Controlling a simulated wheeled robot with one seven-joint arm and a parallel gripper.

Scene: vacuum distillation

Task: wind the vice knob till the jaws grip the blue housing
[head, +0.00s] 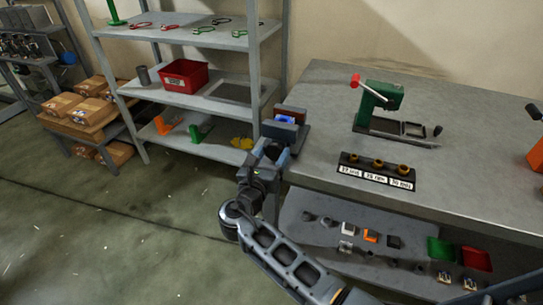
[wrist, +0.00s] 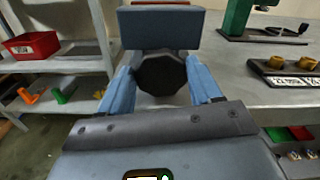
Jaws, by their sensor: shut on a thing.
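The vice (head: 290,129) sits at the left edge of the workbench, and its front jaw block (wrist: 160,27) fills the top of the wrist view. The blue housing (head: 286,119) shows between the vice jaws in the head view; in the wrist view the front jaw hides it. I cannot tell whether both jaws touch it. The dark faceted vice knob (wrist: 160,74) faces the wrist camera. My gripper (wrist: 162,82) is shut on the knob, one blue finger on each side. In the head view my gripper (head: 270,153) is at the bench edge below the vice.
A green press (head: 372,108) with a red-tipped lever stands on the workbench (head: 320,90). A labelled black block (head: 376,171) with brass fittings lies nearer the front. Shelves with a red bin (head: 184,75) stand left. A lower shelf (head: 310,240) holds small parts. Floor at left is clear.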

